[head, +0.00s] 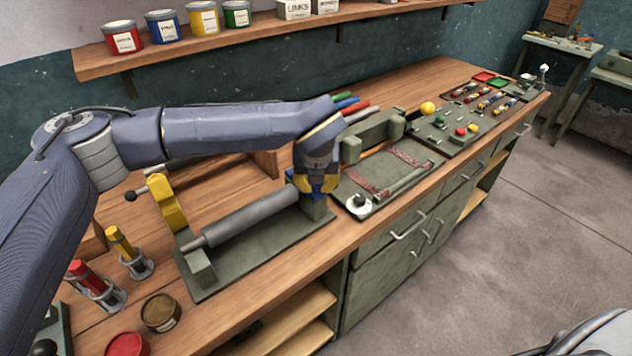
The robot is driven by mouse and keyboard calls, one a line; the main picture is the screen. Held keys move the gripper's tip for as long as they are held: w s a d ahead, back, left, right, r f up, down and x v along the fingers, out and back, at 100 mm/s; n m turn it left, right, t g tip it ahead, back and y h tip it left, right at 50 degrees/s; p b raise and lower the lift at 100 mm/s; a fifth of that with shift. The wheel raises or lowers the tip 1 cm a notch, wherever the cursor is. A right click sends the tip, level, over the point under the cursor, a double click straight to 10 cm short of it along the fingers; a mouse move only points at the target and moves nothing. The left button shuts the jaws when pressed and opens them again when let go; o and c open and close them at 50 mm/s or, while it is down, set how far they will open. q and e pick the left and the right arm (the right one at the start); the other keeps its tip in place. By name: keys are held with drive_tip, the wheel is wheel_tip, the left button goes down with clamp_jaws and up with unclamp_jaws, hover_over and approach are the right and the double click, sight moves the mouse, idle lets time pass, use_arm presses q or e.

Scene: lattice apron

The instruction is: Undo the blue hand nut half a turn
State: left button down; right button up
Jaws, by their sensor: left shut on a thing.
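The blue hand nut (318,194) is at the right end of a green fixture (262,250) that carries a long grey roller (250,218). Only small blue parts of the nut show, because my left gripper covers most of it. My left gripper (317,188) reaches down over that end post from above and is shut on the nut. The nut's turn angle cannot be read. My right gripper is not in the head view.
A yellow clamp piece (167,202) stands at the fixture's left end. Red and yellow handled tools in holders (135,265) and round tins (161,312) are at the lower left. A green tray (390,180) lies close right of the gripper. A shelf (180,52) runs behind.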

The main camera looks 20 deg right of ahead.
use_arm(q)
drive_tip(key=shift+f, duration=0.1)
drive_tip(key=c, duration=1.3)
unclamp_jaws()
drive_tip(key=v, duration=1.2)
drive_tip(key=shift+d, duration=0.1)
